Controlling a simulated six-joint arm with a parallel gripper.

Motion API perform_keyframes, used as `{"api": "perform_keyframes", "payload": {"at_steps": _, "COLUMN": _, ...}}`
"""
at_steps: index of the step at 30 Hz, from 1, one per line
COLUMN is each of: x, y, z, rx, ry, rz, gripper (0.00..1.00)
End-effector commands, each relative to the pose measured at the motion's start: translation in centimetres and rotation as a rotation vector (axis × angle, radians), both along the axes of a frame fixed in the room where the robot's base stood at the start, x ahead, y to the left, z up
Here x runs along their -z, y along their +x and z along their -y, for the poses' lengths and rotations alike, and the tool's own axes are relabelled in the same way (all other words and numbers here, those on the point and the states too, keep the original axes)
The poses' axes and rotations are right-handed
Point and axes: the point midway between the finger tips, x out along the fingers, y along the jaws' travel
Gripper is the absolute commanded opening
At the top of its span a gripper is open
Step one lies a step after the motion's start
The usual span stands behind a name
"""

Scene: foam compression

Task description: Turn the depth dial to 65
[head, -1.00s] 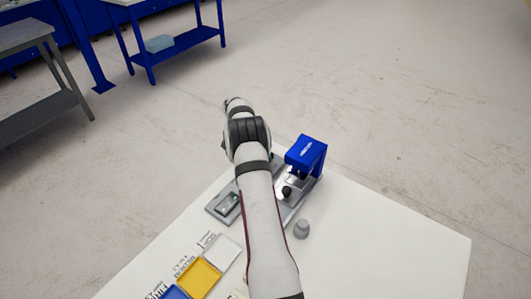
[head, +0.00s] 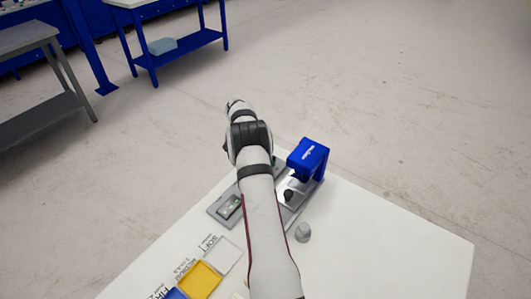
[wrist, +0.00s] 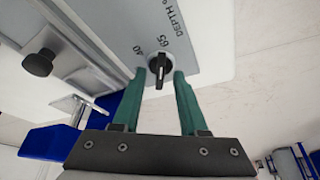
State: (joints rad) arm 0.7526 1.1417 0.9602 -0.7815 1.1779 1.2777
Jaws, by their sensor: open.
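The depth dial (wrist: 160,65) is a small black knob with a pale pointer line on a grey panel (wrist: 205,30) marked DEPTH %, with 40 and 65 printed beside it. Which mark the line points to is too small to tell surely. My gripper (wrist: 159,74) has two green fingers, open, with the tips either side of the dial and nothing gripped. Contact with the dial cannot be told. In the head view my arm hides the fingers and the dial.
A blue press head (head: 308,156) stands right of my arm, with a black knob (wrist: 40,63) on the fixture. A grey rounded piece (head: 303,232) sits on the white table (head: 400,255). White (head: 222,254) and yellow (head: 200,280) trays lie front left. The table's right side is clear.

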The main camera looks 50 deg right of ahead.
Motion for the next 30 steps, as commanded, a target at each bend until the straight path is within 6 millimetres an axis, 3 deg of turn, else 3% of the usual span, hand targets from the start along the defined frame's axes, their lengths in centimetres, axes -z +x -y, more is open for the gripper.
{"api": "perform_keyframes", "payload": {"at_steps": 5, "x": -2.8, "y": 0.7, "z": -0.9, "rx": -0.002, "ry": -0.003, "rz": 0.003, "gripper": 0.42}}
{"api": "perform_keyframes", "payload": {"at_steps": 12, "x": -10.0, "y": 2.2, "z": -3.5, "rx": -0.002, "ry": -0.004, "rz": 0.004, "gripper": 0.42}}
{"api": "perform_keyframes", "payload": {"at_steps": 16, "x": -12.8, "y": 2.8, "z": -4.5, "rx": 0.0, "ry": -0.002, "rz": 0.003, "gripper": 0.42}}
{"api": "perform_keyframes", "payload": {"at_steps": 21, "x": -14.4, "y": 3.1, "z": -5.1, "rx": 0.0, "ry": 0.0, "rz": 0.001, "gripper": 0.42}}
{"api": "perform_keyframes", "payload": {"at_steps": 30, "x": -14.5, "y": 3.1, "z": -5.2, "rx": 0.0, "ry": 0.0, "rz": 0.0, "gripper": 0.42}}
